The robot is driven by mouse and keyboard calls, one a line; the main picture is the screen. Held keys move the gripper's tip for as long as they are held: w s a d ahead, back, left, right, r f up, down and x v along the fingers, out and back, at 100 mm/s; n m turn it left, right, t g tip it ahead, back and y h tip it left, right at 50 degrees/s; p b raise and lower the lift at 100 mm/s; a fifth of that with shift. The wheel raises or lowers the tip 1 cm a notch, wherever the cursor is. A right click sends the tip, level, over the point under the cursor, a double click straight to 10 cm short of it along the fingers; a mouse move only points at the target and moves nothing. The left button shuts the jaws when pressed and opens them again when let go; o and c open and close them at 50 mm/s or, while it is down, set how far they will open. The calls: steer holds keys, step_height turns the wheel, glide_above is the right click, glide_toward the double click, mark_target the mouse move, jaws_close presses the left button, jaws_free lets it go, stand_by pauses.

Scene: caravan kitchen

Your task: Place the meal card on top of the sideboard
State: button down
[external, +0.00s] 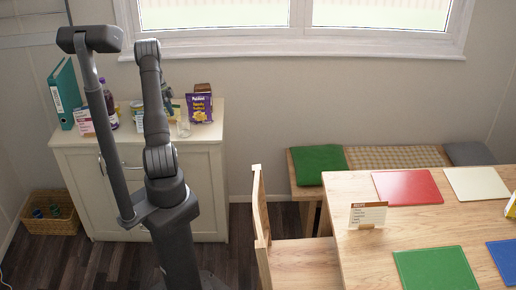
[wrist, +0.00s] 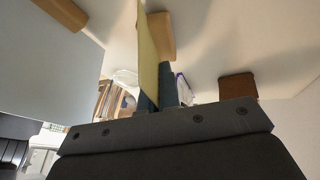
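The white sideboard (external: 203,170) stands at the left below the window, and its pale top (external: 208,130) is partly hidden by my arm. My gripper (external: 168,95) is low over the sideboard top, mostly hidden behind my arm. In the wrist view my gripper (wrist: 158,78) is shut on a thin yellowish card (wrist: 149,45), seen nearly edge-on, with a wooden foot (wrist: 161,36). I take this as the meal card; its print cannot be read. The foot is close to the pale surface (wrist: 215,30); I cannot tell whether it touches.
A teal binder (external: 64,94), a pink-and-white card (external: 84,121), a purple packet (external: 200,107) and a clear glass (external: 183,127) crowd the sideboard top. A large pale panel (wrist: 45,75) is close at left in the wrist view. A recipe card (external: 368,214) stands on the wooden table (external: 350,185).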

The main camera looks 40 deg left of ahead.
steer(key=shift+f, duration=0.1)
steer(key=c, duration=2)
jaws_free()
steer(key=o, duration=0.3)
steer(key=v, duration=1.2)
